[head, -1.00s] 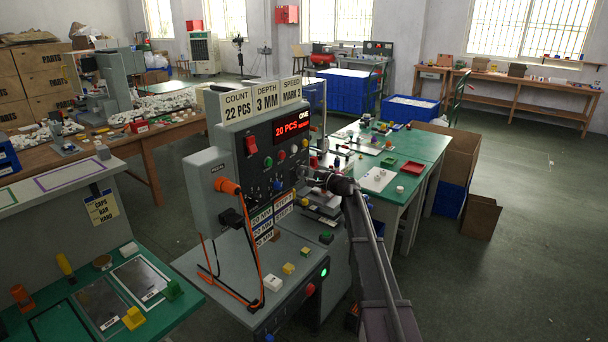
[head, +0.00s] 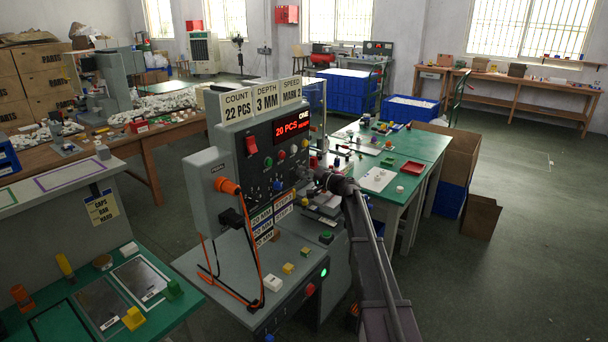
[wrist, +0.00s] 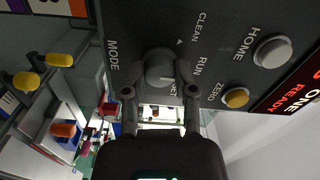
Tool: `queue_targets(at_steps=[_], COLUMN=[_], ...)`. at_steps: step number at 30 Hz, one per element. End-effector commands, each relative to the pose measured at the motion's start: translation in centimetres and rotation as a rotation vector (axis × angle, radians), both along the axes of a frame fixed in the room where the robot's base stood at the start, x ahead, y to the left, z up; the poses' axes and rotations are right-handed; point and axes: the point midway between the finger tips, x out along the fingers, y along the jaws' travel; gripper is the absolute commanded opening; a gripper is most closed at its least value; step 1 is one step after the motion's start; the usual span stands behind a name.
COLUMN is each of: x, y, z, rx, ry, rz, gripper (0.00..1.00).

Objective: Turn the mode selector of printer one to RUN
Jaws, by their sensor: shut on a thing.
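Printer one (head: 209,172) is the grey machine with a red display reading 20 PCS READY and the word ONE. Its mode selector (wrist: 158,66) is a round grey knob on the dark panel in the wrist view, with MODE printed to its left. CLEAN, RUN and a partly covered third label stand around it; a small white triangle shows between the knob and CLEAN. My gripper (wrist: 160,88) has one finger on each side of the knob and is shut on it. In the head view my gripper (head: 318,177) is at the panel's right side and the selector cannot be made out.
A grey HOME button (wrist: 272,52) and a yellow ZERO button (wrist: 235,98) sit beside the selector. Orange cables (head: 207,262) hang at the printer's front left. A green-topped table (head: 415,150) stands behind my arm. Open floor lies to the right.

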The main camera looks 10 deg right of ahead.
Motion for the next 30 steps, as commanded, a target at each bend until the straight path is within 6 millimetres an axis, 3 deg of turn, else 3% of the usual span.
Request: queue_targets(at_steps=[5, 6, 9, 23, 30], x=[0.1, 0.1, 0.1, -0.2, -1.5], y=[0.0, 0.0, 0.0, -0.2, -1.4], z=[0.0, 0.0, 0.0, 0.0, 0.0], rx=[0.002, 0.002, 0.002, 0.002, 0.002], ry=[0.0, 0.0, 0.001, 0.001, 0.001], rz=[-0.002, -0.002, -0.002, -0.001, -0.002], gripper=[0.0, 0.48, 0.71, 0.71, 0.71])
